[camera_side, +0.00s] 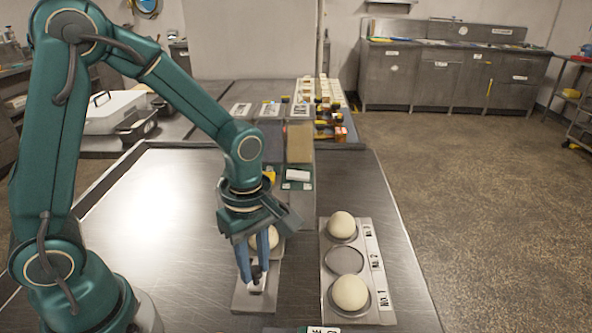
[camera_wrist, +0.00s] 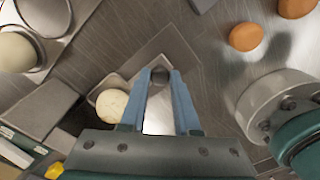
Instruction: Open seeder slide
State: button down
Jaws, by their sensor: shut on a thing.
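My gripper (camera_side: 255,272) points down over a narrow metal plate (camera_side: 243,298) on the steel table. Its blue fingers are shut on a small dark knob (camera_side: 257,271), which I take to be the seeder slide's handle. The knob (camera_wrist: 160,75) also shows between the fingertips in the wrist view. A pale dough ball (camera_wrist: 111,105) sits beside the fingers in the wrist view, partly hidden behind them in the side view. The seeder stand (camera_side: 299,200) appears just behind my gripper, partly covered by it. How far the slide stands open I cannot tell.
A metal tray (camera_side: 331,285) to the right has three wells labelled No. 1 to No. 3. Dough balls sit in No. 1 (camera_side: 350,292) and No. 3 (camera_side: 342,225); No. 2 (camera_side: 345,260) is empty. The table's left part (camera_side: 170,205) is clear.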

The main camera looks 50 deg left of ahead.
jog(key=s+d, duration=0.2)
jog(key=shift+s+d, duration=0.15)
jog(key=shift+d, duration=0.2)
jog(key=c, duration=0.6)
grip_release()
jog(key=shift+c, duration=0.2)
jog(key=shift+s+a, duration=0.1)
jog(key=shift+r, duration=0.1)
jog(key=shift+r, duration=2.5)
